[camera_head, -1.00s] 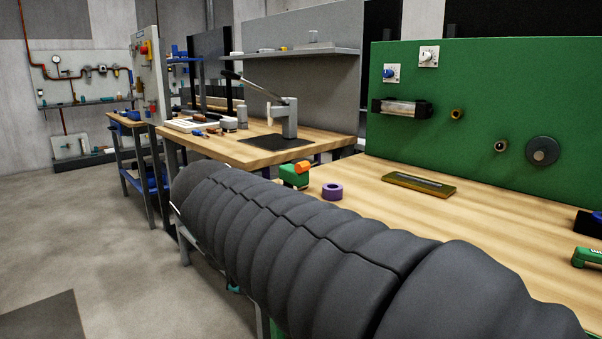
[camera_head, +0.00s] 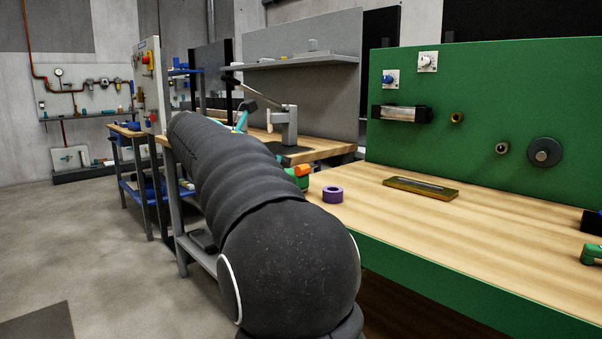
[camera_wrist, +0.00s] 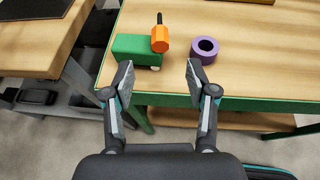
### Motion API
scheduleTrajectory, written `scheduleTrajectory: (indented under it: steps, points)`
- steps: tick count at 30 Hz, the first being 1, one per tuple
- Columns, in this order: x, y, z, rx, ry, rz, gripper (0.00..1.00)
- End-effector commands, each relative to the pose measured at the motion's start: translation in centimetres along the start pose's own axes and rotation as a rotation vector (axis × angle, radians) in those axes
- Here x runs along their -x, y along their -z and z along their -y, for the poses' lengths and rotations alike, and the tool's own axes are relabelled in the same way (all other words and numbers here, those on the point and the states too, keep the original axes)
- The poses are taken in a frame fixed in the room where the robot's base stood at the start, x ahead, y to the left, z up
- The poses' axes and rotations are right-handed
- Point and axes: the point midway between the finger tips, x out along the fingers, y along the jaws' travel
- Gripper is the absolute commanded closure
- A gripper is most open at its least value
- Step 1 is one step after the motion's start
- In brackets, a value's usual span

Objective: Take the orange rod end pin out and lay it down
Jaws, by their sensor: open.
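The orange rod end pin (camera_wrist: 160,40) has a faceted orange head and a dark end pointing away in the wrist view. It is at the right end of a green block (camera_wrist: 137,49) near the bench edge; how it sits in the block is unclear. In the head view the orange part (camera_head: 302,170) shows just past my arm, which hides most of the green block (camera_head: 304,182). My gripper (camera_wrist: 160,76) is open and empty, its fingers spread on the near side of the block and pin, apart from them.
A purple ring (camera_wrist: 205,49) lies right of the pin. The wooden bench top (camera_head: 400,223) is largely clear, with a flat olive plate (camera_head: 420,188) farther back against the green panel (camera_head: 480,70). Another bench (camera_wrist: 30,40) stands left across a gap.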

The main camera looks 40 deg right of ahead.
Motion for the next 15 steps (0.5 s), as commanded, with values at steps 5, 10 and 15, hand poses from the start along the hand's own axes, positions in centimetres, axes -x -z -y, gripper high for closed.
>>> scheduleTrajectory:
  steps: [5,10,15]
  points:
    - [-3.3,0.1,0.0,-0.001,0.002,-0.002,0.43]
    - [-4.8,0.1,0.0,-0.002,0.000,-0.001,0.43]
    - [-5.5,0.1,0.0,-0.002,-0.001,-0.002,0.43]
